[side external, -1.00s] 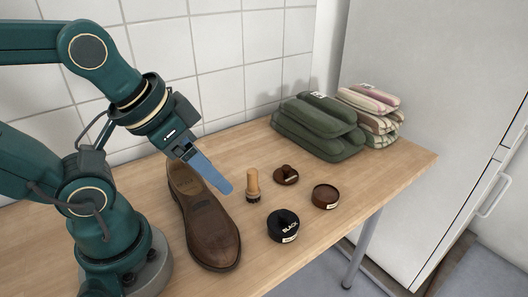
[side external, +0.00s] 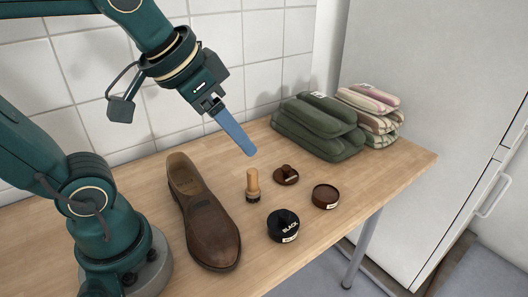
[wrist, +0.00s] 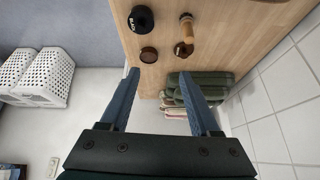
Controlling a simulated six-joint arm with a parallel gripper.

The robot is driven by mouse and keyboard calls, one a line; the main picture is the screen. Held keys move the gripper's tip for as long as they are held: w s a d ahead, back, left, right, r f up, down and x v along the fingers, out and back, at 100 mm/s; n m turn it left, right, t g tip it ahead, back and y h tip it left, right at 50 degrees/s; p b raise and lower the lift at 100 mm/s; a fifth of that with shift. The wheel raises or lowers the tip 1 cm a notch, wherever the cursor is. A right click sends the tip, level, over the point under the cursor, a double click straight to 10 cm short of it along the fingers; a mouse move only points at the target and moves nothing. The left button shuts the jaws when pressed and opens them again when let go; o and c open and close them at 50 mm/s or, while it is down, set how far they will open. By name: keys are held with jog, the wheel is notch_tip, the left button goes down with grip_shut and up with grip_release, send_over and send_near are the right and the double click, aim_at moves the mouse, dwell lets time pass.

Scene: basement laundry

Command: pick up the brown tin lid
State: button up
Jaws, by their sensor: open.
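The brown tin lid (side external: 286,175), a dark brown disc with a small knob and a pale label, lies on the table behind the open brown tin (side external: 325,196). In the wrist view the lid (wrist: 181,50) shows beside the brush, and the brown tin (wrist: 149,55) to its left. My gripper (side external: 248,151) hangs above the table, up and left of the lid in the side view, touching nothing. The wrist view shows its two blue fingers (wrist: 159,72) wide apart with nothing between them.
A wooden-handled brush (side external: 253,186) stands left of the lid, and a black tin (side external: 283,226) stands in front. A brown shoe (side external: 207,219) lies nearer my base. Folded green towels (side external: 318,128) and striped cloths (side external: 371,115) sit behind. A tiled wall (side external: 210,55) bounds the back.

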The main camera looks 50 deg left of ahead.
jog(key=w+a, duration=0.2)
jog(key=w, duration=0.5)
jog(key=g, duration=0.5)
send_over(286, 167)
jog(key=shift+n, duration=0.4)
jog(key=f, duration=1.3)
jog(key=shift+s+f, duration=0.2)
jog(key=shift+f, duration=0.05)
jog(key=shift+w+f, duration=0.2)
jog(key=shift+f, duration=2.4)
grip_shut()
